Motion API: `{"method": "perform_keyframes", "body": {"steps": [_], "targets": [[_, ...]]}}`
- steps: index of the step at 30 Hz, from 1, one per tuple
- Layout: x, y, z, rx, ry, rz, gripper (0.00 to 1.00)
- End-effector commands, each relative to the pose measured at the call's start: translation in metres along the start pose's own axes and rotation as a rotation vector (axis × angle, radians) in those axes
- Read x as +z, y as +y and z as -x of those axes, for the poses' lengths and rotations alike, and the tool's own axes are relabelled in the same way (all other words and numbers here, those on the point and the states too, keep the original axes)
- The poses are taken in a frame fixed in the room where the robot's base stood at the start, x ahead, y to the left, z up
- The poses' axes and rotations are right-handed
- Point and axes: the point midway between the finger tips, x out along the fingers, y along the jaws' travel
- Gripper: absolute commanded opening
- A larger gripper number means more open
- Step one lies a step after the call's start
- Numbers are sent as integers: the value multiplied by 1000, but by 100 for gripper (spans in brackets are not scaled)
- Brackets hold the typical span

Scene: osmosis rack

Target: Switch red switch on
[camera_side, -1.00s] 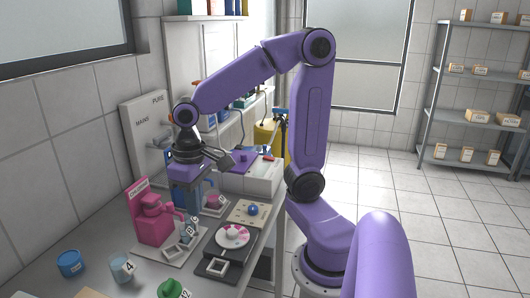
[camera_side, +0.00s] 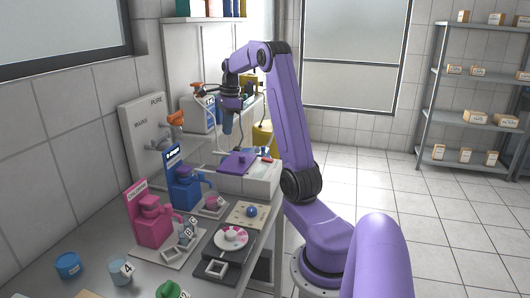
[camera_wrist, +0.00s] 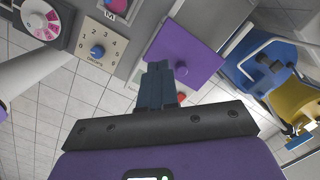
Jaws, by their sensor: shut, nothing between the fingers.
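The red switch (camera_side: 267,159) is a small red piece at the right side of the top of a white box (camera_side: 262,183) with a purple lid (camera_side: 238,162). In the wrist view the red switch (camera_wrist: 182,98) shows just right of my fingers, partly hidden by them and the gripper body. My gripper (camera_side: 228,132) points down, above and behind the purple lid in the side view. In the wrist view my gripper (camera_wrist: 158,68) has its fingers together with nothing between them. I cannot tell whether the switch is on or off.
A blue dispenser (camera_side: 184,188) and a pink dispenser (camera_side: 151,222) stand left of the box. A drops dial (camera_wrist: 98,51) sits beside it. A yellow container (camera_wrist: 292,98) and a blue one (camera_wrist: 250,68) are at the right in the wrist view.

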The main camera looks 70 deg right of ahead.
Motion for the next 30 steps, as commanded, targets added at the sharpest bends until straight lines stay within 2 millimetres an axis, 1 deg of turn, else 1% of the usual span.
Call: {"method": "perform_keyframes", "body": {"steps": [1,2,3,6,9,12,16,20,23,30], "targets": [[-30,-9,2,-8,-1,-126,0],[-45,-13,3,-13,-1,-196,0],[-65,-17,5,-18,-3,-285,0],[-110,-22,9,-33,-7,-482,0],[-144,-22,12,-42,-11,-627,0],[-164,-21,14,-48,-14,-716,0],[-173,-20,12,-50,-16,-757,0],[-173,-20,0,-48,-16,-758,0],[-173,-21,-16,-46,-15,-756,0],[-173,-23,-62,-46,-15,-755,0]]}}
